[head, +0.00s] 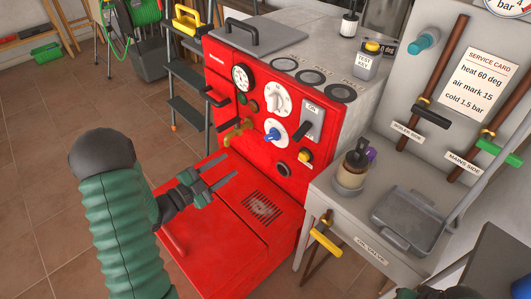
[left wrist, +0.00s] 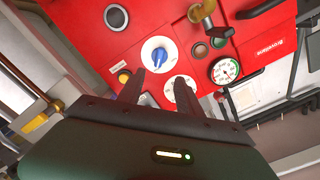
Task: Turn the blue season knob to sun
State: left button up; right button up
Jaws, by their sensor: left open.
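The blue season knob (head: 274,133) sits on a round white dial on the front of the red boiler (head: 225,75). It also shows in the left wrist view (left wrist: 159,56). The dial's marks are too small to read, so I cannot tell which symbol the knob points to. My left gripper (head: 230,170) is open and empty, in front of the boiler and lower left of the knob in the head view. In the left wrist view its fingers (left wrist: 165,66) point toward the panel, apart from the knob. My right gripper is not clearly visible.
A larger white dial (head: 278,98), a grey lever switch (head: 309,122), a yellow button (head: 305,156) and a brass valve (head: 238,131) surround the knob. A red lower cover with a grille (head: 263,207) juts out below. A grey side table (head: 333,196) stands right.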

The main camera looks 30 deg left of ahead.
pick_arm(q)
jog(key=b, duration=0.2)
send_near(269, 139)
jog(key=b+x, duration=0.2)
jog(key=x, duration=0.6)
jog(key=shift+w, duration=0.35)
jog(key=shift+w+d+r, duration=0.15)
jog(key=shift+w+d, duration=0.05)
jog(key=shift+d, duration=0.05)
pick_arm(e)
jog(key=f, duration=0.4)
jog(key=shift+d+f, duration=0.2)
jog(key=shift+d, duration=0.15)
pick_arm(q)
jog(key=shift+c, duration=0.3)
jog(key=shift+a, duration=0.1)
grip_shut()
pick_arm(e)
jog(key=shift+a, duration=0.1)
